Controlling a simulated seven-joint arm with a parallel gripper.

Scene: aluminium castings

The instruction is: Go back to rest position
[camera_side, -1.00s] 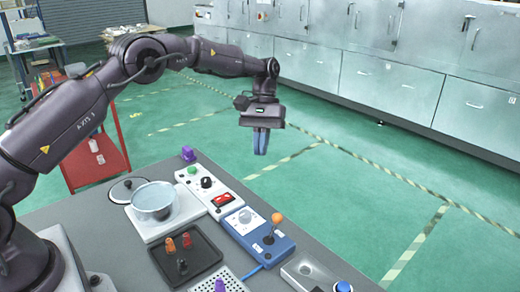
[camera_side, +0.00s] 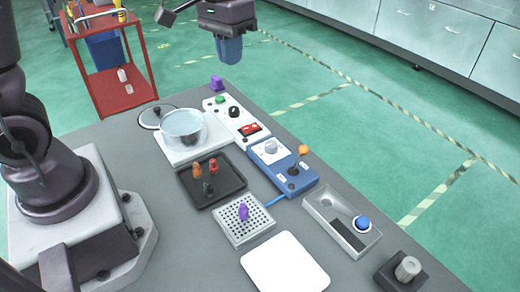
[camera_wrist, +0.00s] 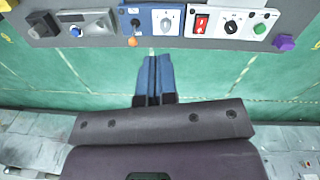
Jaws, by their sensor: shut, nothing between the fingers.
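My gripper (camera_side: 229,58) hangs at the top of the side view, just above and behind the far edge of the table. Its blue fingers point down. In the wrist view my gripper (camera_wrist: 152,57) has its two blue fingers together with nothing between them. They show against the green floor, just off the edge of the table. Most of my arm above the gripper is cut off by the frame in the side view.
The grey table (camera_side: 330,262) holds a glass bowl (camera_side: 183,127), a black tray (camera_side: 228,187) with small pegs, a blue joystick box (camera_side: 270,152), a white box with switches (camera_side: 222,112), a purple knob (camera_side: 217,82) and a white plate (camera_side: 285,265). A red cart (camera_side: 125,95) stands behind.

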